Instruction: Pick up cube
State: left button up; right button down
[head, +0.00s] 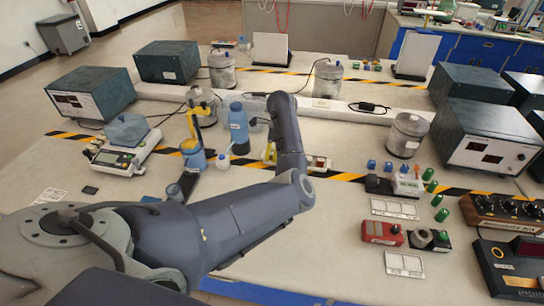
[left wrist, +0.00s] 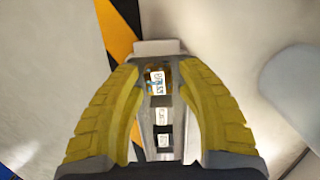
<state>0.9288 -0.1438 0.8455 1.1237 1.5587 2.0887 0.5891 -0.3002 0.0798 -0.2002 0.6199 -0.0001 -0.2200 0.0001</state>
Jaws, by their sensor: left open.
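My left gripper (left wrist: 160,76) is open in the left wrist view, its two yellow ribbed fingers spread to either side of a narrow grey holder (left wrist: 182,100). A small cube (left wrist: 158,82) with a white printed label sits in the holder's far slot, between the fingertips and apart from both. In the head view, the left gripper (head: 270,154) is low over the table, mostly hidden behind my forearm. The holder's right end (head: 319,163) shows to the right of the arm. My right gripper is out of view.
A blue bottle (head: 239,128) and a yellow-topped stand (head: 192,150) are left of the gripper. A metal canister (head: 407,135) and small coloured parts are to the right. Black-and-yellow tape (head: 345,177) crosses the table.

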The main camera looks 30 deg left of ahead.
pick_arm(q)
jog(key=shift+s+d+f, duration=0.1)
jog(key=shift+s+f, duration=0.1)
jog(key=shift+f, duration=0.1)
jog(key=shift+c, duration=0.4)
jog(key=shift+f, duration=0.1)
grip_shut()
